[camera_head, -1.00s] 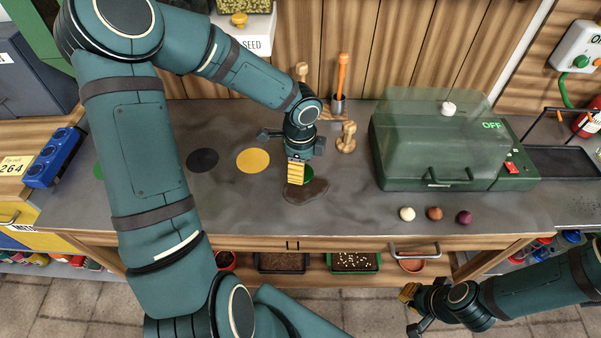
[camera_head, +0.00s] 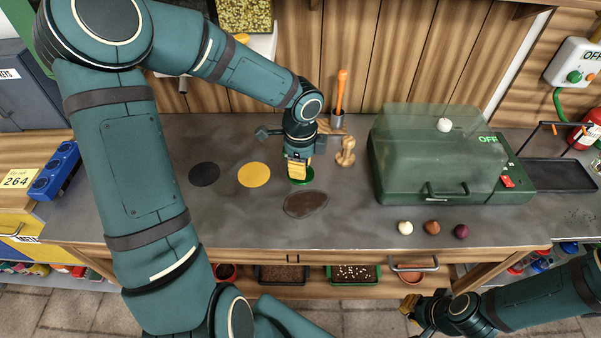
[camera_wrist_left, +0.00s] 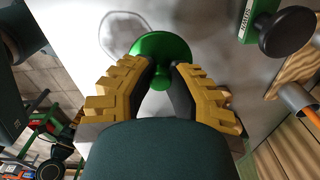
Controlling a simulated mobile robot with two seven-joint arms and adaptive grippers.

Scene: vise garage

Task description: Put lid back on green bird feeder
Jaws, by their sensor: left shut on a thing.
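My left gripper (camera_head: 298,176) points down over the grey workbench and is shut on a round green lid (camera_head: 301,181). In the left wrist view the green lid (camera_wrist_left: 162,47) has its small knob between the yellow-padded fingers (camera_wrist_left: 160,84). The lid is close above the bench or touching it; I cannot tell which. I cannot make out a green bird feeder for certain in either view. My right gripper (camera_head: 426,311) is at the lower right, in front of the bench; its fingers are too unclear to judge.
A brown patch (camera_head: 305,204) lies in front of the lid. A yellow disc (camera_head: 253,175) and a black disc (camera_head: 204,174) lie to its left. A wooden knobbed piece (camera_head: 346,152) stands close right. A green box with a clear cover (camera_head: 430,150) stands farther right, with three small balls in front.

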